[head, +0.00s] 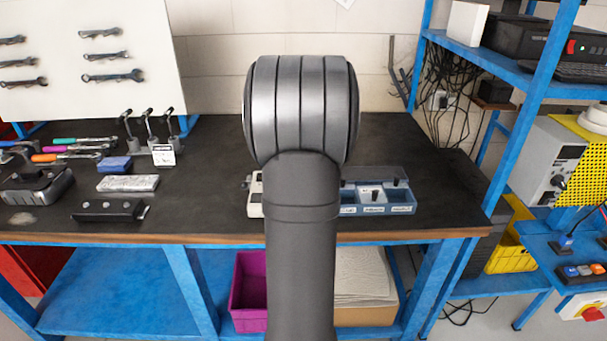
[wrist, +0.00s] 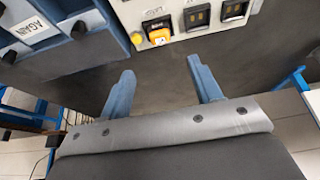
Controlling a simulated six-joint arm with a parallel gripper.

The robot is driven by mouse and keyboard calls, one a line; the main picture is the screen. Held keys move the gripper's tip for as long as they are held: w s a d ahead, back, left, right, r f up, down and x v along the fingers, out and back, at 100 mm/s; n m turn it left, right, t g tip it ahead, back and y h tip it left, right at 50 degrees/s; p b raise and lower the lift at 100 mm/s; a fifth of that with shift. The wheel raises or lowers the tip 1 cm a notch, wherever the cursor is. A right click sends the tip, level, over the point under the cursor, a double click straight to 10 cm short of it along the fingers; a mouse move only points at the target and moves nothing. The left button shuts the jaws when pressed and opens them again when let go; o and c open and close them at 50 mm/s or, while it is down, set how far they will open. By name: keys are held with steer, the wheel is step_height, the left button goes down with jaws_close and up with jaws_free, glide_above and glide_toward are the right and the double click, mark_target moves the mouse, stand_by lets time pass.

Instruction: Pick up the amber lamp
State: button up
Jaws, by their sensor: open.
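The amber lamp (wrist: 158,36) shows in the wrist view as a small yellow-orange piece on a pale panel (wrist: 177,40), in front of a dark socket. Two dark switch-like parts stand beside it to the right. My gripper (wrist: 160,66) is open and empty, its two blue fingers spread below the panel's edge in the picture. The lamp lies between the lines of the fingers, a little beyond the fingertips, apart from them. In the head view, my arm hides the lamp and gripper; only the panel's pale left edge (head: 255,197) shows.
A blue compartment tray (head: 388,209) stands right of the panel; in the wrist view, a blue tray (wrist: 73,58) with an "AGAIN" label is at upper left. Tools and small boxes (head: 115,164) crowd the left of the dark bench (head: 215,160). A blue shelf rack (head: 510,68) stands right.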

steer(key=x, duration=0.3)
steer(key=shift+w+f, duration=0.15)
steer(key=shift+f, duration=0.2)
steer(key=shift+s+x, duration=0.1)
steer(key=shift+x, duration=1.3)
steer(key=shift+s+x, duration=0.15)
steer(key=shift+x, duration=1.2)
steer(key=shift+a, duration=0.1)
steer(key=c, duration=1.1)
